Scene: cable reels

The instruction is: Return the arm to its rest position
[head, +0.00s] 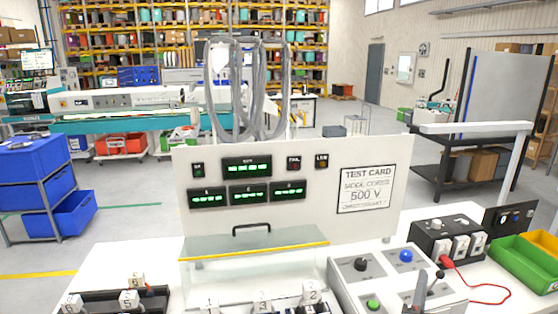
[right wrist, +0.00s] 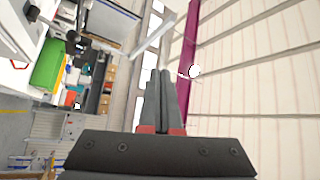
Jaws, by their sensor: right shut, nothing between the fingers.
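My right gripper (head: 420,292) shows at the bottom edge of the head view, right of centre, in front of the grey control box (head: 345,285). Only its grey finger part shows there; the rest of the arm is cut off. In the right wrist view the right gripper (right wrist: 163,80) has its two grey fingers together with nothing between them. They point up in that picture, over a tilted view of the hall wall and ceiling. My left gripper is in neither view.
A white test panel (head: 262,200) with green displays stands behind a clear cover with a yellow edge (head: 255,247). Numbered white blocks (head: 129,299) are at front left. A black socket box (head: 450,240) with a red lead and a green bin (head: 525,262) are at right.

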